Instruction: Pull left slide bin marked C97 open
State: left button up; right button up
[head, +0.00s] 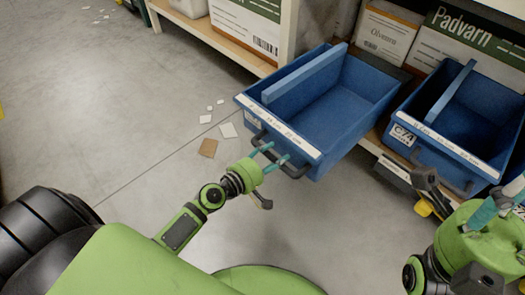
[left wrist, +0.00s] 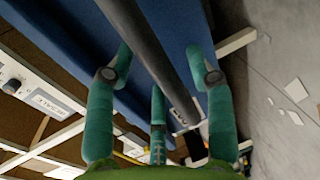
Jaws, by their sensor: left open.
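The left blue slide bin (head: 335,100) juts out from the shelf, with its open top and a divider showing. Its small front tag (head: 252,119) is too small to read. A dark bar handle (head: 296,173) runs across its front. My left gripper (head: 276,158) is open at this handle. In the left wrist view the handle (left wrist: 155,60) passes between the spread teal fingers of the left gripper (left wrist: 163,75); I cannot tell whether they touch it. My right gripper (head: 505,200) shows partly at the right edge, and its jaw state is unclear.
A second blue bin (head: 455,125), tagged like C74, stands to the right with its own handle. Cartons (head: 387,30) stand behind the bins. A lower shelf (head: 215,35) is at upper left.

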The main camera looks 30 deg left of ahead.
pick_arm(q)
jog(key=v, duration=1.1)
jog(key=shift+s, duration=0.3)
jog(key=shift+a, duration=0.1)
